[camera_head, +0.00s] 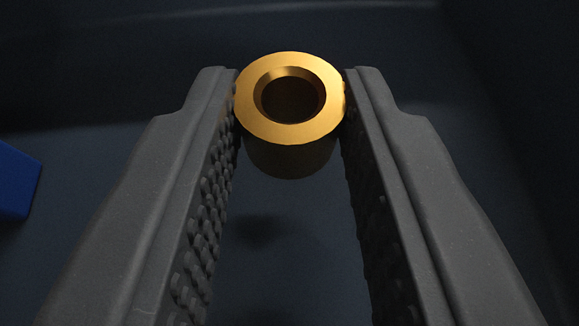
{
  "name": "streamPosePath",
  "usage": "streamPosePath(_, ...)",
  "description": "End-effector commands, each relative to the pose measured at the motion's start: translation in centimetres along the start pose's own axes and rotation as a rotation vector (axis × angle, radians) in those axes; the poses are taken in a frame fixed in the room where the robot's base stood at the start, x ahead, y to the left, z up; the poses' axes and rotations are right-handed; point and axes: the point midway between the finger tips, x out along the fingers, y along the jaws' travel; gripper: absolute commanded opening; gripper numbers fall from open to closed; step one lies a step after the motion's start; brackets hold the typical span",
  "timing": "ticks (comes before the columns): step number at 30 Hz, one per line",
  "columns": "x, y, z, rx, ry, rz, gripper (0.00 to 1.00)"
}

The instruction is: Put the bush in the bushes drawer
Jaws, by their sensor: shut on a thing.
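The bush (291,135) is a short golden metal cylinder with a round hole through its top face. It sits between the fingertips of my gripper (291,100), which is shut on it. Both grey fingers, with studded inner pads, touch its sides near their tips. The bush's ring-shaped face is turned toward the camera. A soft dark shadow on the surface below suggests that the bush is held above it. No label naming the bushes drawer is visible.
A dark blue-grey floor (270,270) with walls around it lies below and beyond my gripper, like the inside of a bin or drawer. A bright blue block-like thing (15,182) is cut off at the left edge.

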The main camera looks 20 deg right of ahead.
Motion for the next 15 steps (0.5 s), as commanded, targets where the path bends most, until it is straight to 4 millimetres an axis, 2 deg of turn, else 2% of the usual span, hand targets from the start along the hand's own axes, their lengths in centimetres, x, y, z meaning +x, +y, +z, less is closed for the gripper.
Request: streamPosePath(15,0.28,-0.05,0.72,0.001,-0.001,-0.001,0.01)
